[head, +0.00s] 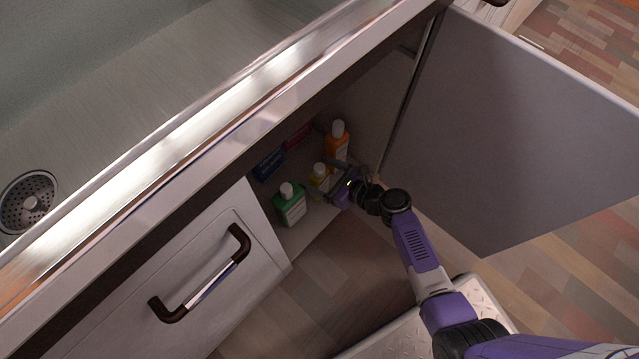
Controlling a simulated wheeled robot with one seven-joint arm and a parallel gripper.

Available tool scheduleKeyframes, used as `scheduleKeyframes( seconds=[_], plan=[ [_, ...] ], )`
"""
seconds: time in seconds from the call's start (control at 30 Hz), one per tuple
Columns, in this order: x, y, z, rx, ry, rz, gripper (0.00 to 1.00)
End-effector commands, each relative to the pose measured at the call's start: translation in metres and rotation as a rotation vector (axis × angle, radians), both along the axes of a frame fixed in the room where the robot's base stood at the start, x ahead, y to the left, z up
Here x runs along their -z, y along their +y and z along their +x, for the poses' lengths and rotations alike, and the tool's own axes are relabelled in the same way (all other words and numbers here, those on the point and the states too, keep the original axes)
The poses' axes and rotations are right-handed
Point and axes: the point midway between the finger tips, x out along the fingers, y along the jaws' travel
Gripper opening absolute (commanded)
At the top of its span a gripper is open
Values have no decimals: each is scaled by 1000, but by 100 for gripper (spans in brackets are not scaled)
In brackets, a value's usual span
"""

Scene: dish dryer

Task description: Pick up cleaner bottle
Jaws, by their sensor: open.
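Three bottles with white caps stand in the open cabinet under the sink in the head view. A green bottle (290,205) is at the front left, a yellow bottle (319,181) is in the middle, and an orange bottle (337,146) is at the back right. I cannot tell which one is the cleaner bottle. My gripper (321,180) reaches into the cabinet and is open at the yellow bottle, partly hiding it. I cannot tell whether the fingers touch it.
A blue box (268,164) and a red box (298,136) lie behind the bottles. The cabinet door (510,130) stands open on the right. A closed door with a handle (200,275) is on the left. The counter edge (210,115) overhangs the opening.

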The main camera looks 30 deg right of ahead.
Motion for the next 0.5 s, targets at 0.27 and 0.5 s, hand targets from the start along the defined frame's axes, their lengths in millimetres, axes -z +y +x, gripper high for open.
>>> scheduleKeyframes(
  seconds=[0.27, 0.5],
  plan=[
    [-1, 0, -1, 0, 0, 0, 50],
    [-1, 0, -1, 0, 0, 0, 3]
  ],
)
